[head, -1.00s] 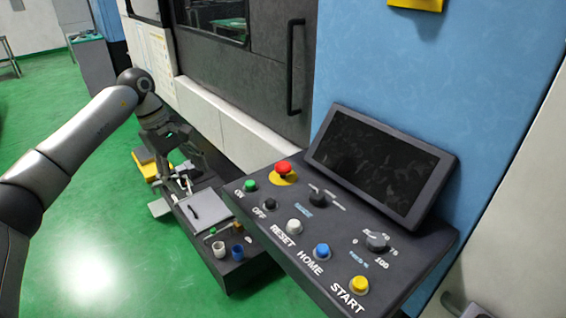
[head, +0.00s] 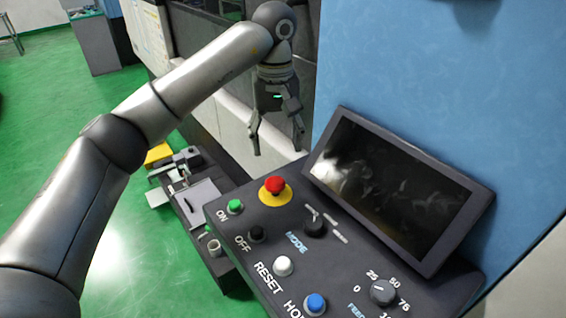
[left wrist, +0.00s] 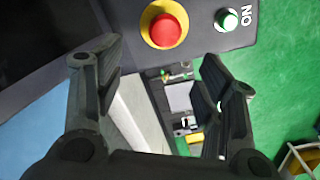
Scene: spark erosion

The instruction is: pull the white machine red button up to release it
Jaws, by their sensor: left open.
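The red button (head: 275,186) is a mushroom-shaped knob on a yellow round base, at the upper left of the dark control panel (head: 335,262). In the left wrist view the red button (left wrist: 165,30) shows near the top, beyond the fingertips and between their lines. My left gripper (head: 277,148) is open and empty, pointing down, above and behind the red button in the head view. Its two fingers also show spread apart in the left wrist view (left wrist: 160,85). Nothing touches the button. My right gripper is not in view.
A tilted dark screen (head: 393,185) stands right of the button. A green ON button (head: 235,206), black OFF button (head: 256,233) and mode knob (head: 314,227) lie close around it. A low bench (head: 200,205) with small items is at left. The blue wall (head: 440,80) rises behind.

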